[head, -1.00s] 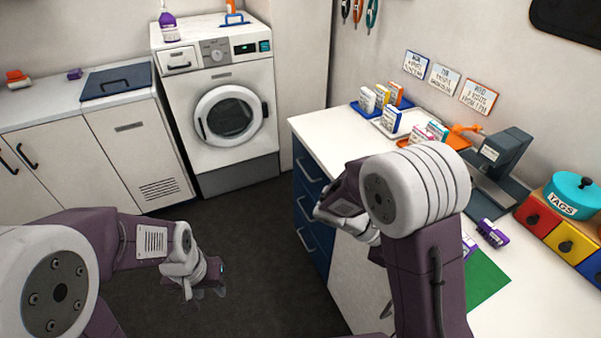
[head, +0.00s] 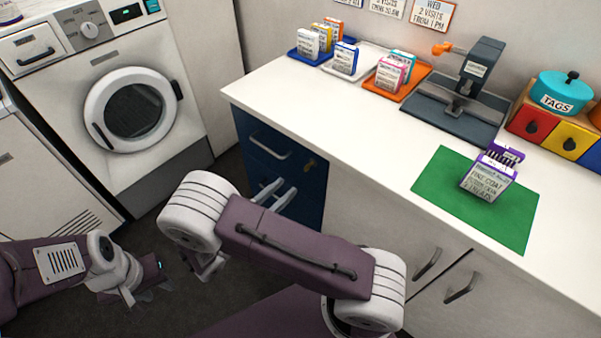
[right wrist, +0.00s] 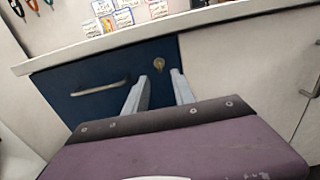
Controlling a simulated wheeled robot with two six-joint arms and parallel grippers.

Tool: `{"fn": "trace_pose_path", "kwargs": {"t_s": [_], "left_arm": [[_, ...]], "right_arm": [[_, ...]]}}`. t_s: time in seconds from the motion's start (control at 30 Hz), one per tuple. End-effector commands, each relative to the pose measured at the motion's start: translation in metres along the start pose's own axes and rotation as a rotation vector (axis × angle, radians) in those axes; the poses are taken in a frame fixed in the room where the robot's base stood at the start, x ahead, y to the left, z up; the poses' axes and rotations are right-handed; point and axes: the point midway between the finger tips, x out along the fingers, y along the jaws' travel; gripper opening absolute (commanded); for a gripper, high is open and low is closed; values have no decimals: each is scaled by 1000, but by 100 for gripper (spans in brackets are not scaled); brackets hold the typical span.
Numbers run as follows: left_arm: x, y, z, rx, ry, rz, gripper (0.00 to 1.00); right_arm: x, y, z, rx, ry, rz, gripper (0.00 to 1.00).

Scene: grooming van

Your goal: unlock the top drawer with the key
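The top drawer (head: 268,146) is the blue front with a grey bar handle, under the white counter. It looks shut and also fills the left part of the right wrist view (right wrist: 105,80). A small brass piece (head: 311,164) sits at the drawer's upper right; it shows in the right wrist view (right wrist: 158,63) too. It is too small to tell key from lock. My right gripper (right wrist: 161,74) is open and empty, its fingers either side of the brass piece in the picture, apparently short of it. My left gripper (head: 162,282) hangs low at left, its fingers unclear.
A green mat (head: 435,190) with a purple-edged box (head: 488,175) lies on the counter (head: 345,120). Trays of boxes and a dark press (head: 470,90) stand behind. White cupboard doors (head: 385,235) adjoin the drawers on the right. A washer (head: 140,110) stands at left; dark floor is between.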

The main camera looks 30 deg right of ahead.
Motion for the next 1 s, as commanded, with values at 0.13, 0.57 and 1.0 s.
{"fn": "trace_pose_path", "kwargs": {"t_s": [0.13, 0.57, 1.0], "left_arm": [[0, 0, 0, 0, 1, 0, 36], [9, 0, 1, 0, 0, 0, 36], [9, 0, 1, 0, 0, 0, 36]], "right_arm": [[10, 0, 1, 0, 1, -4, 31], [86, -1, 1, 2, 1, -6, 31], [92, -1, 1, 2, 2, -3, 0]]}}
